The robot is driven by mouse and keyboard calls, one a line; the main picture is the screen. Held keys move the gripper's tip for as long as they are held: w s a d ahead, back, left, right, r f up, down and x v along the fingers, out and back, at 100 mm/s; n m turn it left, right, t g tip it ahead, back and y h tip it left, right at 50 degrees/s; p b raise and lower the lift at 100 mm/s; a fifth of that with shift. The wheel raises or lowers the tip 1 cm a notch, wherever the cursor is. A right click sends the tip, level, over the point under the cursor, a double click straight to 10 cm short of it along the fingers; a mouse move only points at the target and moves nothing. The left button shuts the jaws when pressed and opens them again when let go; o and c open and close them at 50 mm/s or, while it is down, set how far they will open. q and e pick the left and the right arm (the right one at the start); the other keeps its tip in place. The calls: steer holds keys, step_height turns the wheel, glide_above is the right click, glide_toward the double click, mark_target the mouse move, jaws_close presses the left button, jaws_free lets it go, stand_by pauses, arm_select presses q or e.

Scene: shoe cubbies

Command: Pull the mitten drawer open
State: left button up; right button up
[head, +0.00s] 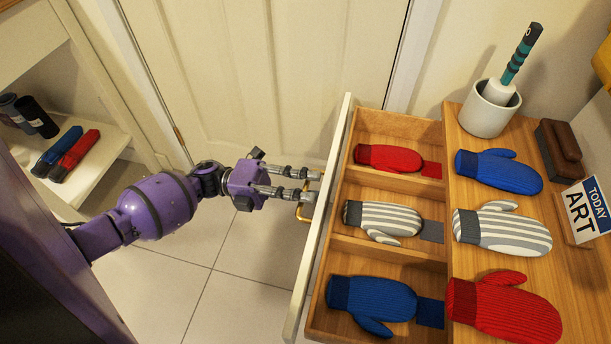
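The mitten drawer is pulled out from the wooden cabinet, its pale front (312,240) facing left. Its three compartments hold a red mitten (388,158), a grey-and-white striped mitten (380,219) and a blue mitten (372,303). A brass handle (303,213) sits on the drawer front. My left gripper (314,186) reaches in from the left, its two fingers apart with a gap between them. The fingertips are at the handle and overlap it; whether they press on it I cannot tell. My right gripper is out of view.
On the cabinet top (457,122) lie a blue, a striped and a red mitten, beside a white pot (489,112) with a brush, a dark brush block (560,150) and a sign (588,208). A door (270,75) stands behind. Tiled floor left of the drawer is clear.

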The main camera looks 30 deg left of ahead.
arm_select(q)
steer(key=v, duration=1.2)
stand_by(0.4)
